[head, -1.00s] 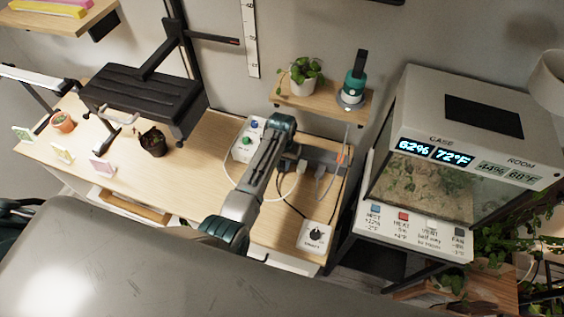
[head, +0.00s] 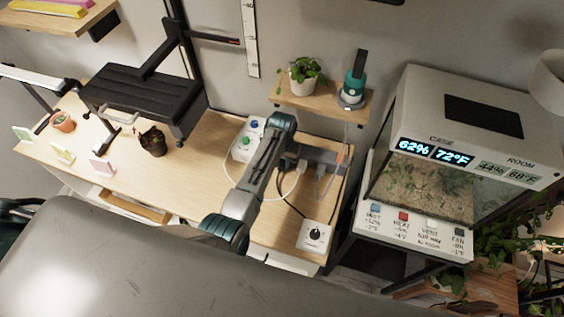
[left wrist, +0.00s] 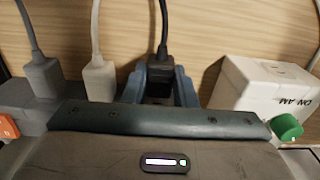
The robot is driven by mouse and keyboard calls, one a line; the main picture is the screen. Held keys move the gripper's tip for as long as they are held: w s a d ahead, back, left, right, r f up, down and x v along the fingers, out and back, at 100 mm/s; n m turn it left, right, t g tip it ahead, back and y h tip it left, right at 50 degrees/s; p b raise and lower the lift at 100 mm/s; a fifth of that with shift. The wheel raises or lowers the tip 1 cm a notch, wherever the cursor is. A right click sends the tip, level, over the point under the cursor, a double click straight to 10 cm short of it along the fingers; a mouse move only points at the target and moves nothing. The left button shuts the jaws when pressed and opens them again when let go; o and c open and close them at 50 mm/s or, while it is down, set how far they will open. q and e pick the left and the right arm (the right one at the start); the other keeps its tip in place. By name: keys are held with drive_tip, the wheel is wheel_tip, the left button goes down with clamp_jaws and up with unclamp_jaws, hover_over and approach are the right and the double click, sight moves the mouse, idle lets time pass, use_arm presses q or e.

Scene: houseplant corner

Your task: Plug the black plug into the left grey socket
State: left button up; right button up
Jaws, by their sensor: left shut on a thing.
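The black plug (left wrist: 160,77) is between the blue fingers of my left gripper (left wrist: 160,88) in the left wrist view, its black cable running upward. The gripper is shut on it. The grey socket strip (left wrist: 22,108) shows at the left of that view, with a grey plug (left wrist: 42,76) and a white plug (left wrist: 98,78) beside the gripper. My gripper body hides the plug's lower end and the left socket, so I cannot tell whether the plug is seated. In the head view my arm covers the gripper and the strip's left end; the strip (head: 335,160) shows right of it.
A white box (left wrist: 255,90) with a green knob (left wrist: 286,127) stands close to the gripper. A white dial box (head: 315,236) sits at the table's front right. A shelf (head: 320,104) with a plant (head: 303,75) hangs above. A terrarium (head: 430,180) stands to the right.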

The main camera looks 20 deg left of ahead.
use_arm(q)
drive_tip(key=shift+w+b, duration=0.3)
drive_tip(key=shift+w, duration=0.3)
drive_tip(key=o, duration=1.1)
